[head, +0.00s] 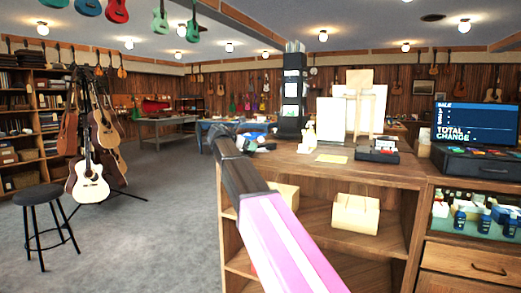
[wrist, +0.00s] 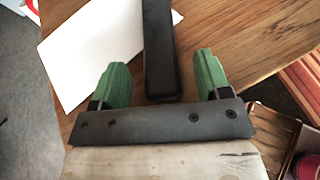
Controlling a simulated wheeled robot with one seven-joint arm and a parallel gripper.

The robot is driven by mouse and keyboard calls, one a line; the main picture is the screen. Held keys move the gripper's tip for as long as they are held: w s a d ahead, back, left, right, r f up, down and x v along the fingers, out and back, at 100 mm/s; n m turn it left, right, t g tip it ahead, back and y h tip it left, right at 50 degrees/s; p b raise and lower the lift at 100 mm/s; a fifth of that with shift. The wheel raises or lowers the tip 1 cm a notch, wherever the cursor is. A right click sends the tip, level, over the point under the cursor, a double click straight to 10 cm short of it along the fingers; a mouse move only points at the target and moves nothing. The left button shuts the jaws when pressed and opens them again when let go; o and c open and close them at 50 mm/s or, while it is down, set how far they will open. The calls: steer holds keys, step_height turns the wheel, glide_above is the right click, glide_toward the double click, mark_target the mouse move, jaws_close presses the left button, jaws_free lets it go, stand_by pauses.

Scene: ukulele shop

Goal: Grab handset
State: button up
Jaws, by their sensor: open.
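A long black bar-shaped object, which looks like the handset (wrist: 160,45), lies over the brown wooden counter in the wrist view. Its near end is between the two green fingers of my gripper (wrist: 160,70), and its far end runs out of the top of the picture. The fingers are wide apart, with a gap on each side of the handset. I cannot tell the height of the fingers above the counter. In the head view my pink and dark arm reaches forward past the counter's left end, and I cannot make out the handset there.
A white sheet (wrist: 100,55) lies left of the handset.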

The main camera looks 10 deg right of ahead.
steer(key=shift+x, duration=1.05)
steer(key=c, duration=1.2)
steer(key=shift+o, duration=0.2)
steer(key=shift+r, duration=0.1)
